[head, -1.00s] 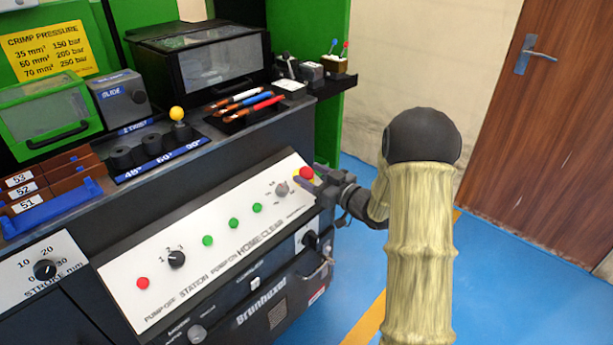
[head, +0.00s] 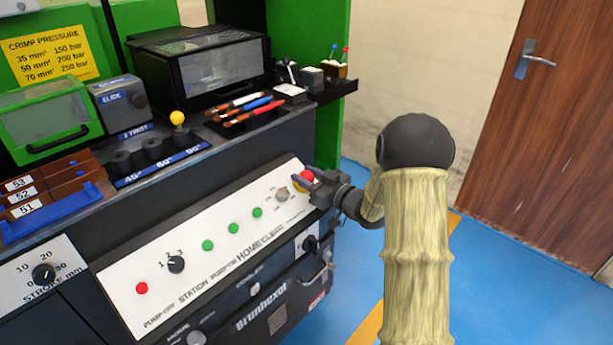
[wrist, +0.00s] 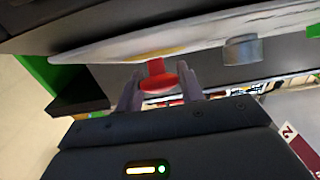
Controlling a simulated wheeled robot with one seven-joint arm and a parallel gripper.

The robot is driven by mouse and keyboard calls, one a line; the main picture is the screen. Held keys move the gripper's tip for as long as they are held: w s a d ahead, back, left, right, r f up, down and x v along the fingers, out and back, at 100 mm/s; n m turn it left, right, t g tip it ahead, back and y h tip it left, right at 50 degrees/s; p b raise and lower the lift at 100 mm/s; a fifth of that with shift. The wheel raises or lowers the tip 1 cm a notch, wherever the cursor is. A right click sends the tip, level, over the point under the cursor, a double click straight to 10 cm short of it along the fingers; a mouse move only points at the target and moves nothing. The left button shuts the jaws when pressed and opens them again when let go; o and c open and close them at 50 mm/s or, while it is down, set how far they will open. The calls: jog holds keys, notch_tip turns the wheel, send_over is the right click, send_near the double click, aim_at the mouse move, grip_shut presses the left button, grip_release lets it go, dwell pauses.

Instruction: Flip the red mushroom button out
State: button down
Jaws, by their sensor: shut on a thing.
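The red mushroom button (head: 306,175) is at the right end of the sloped white control panel (head: 215,245), on a yellow backing. My gripper (head: 309,184) reaches it from the right, and its fingers partly hide the button in the head view. In the wrist view, the red button (wrist: 158,82) stands out from the panel on a red stem, between the two grey fingers of my gripper (wrist: 160,90). My gripper is shut on the button's head, one finger on each side.
A grey selector knob (head: 282,194) sits just left of the button; it also shows in the wrist view (wrist: 241,49). Green buttons (head: 233,228), a black knob (head: 176,264) and another red button (head: 141,288) lie further left. A black shelf (head: 335,90) juts out above. Blue floor is clear at right.

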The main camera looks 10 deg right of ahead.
jog(key=shift+s+d+r+p, duration=0.2)
jog(key=shift+r+p, duration=0.25)
jog(key=shift+r, duration=0.15)
jog(key=c, duration=1.2)
grip_release()
jog(key=shift+o, duration=1.3)
jog(key=shift+s, duration=0.1)
jog(key=p+v, duration=0.3)
jog(key=v, duration=1.4)
jog(key=shift+s+d+p, duration=0.15)
jog(key=shift+d+p, duration=0.05)
jog(key=shift+p, duration=0.15)
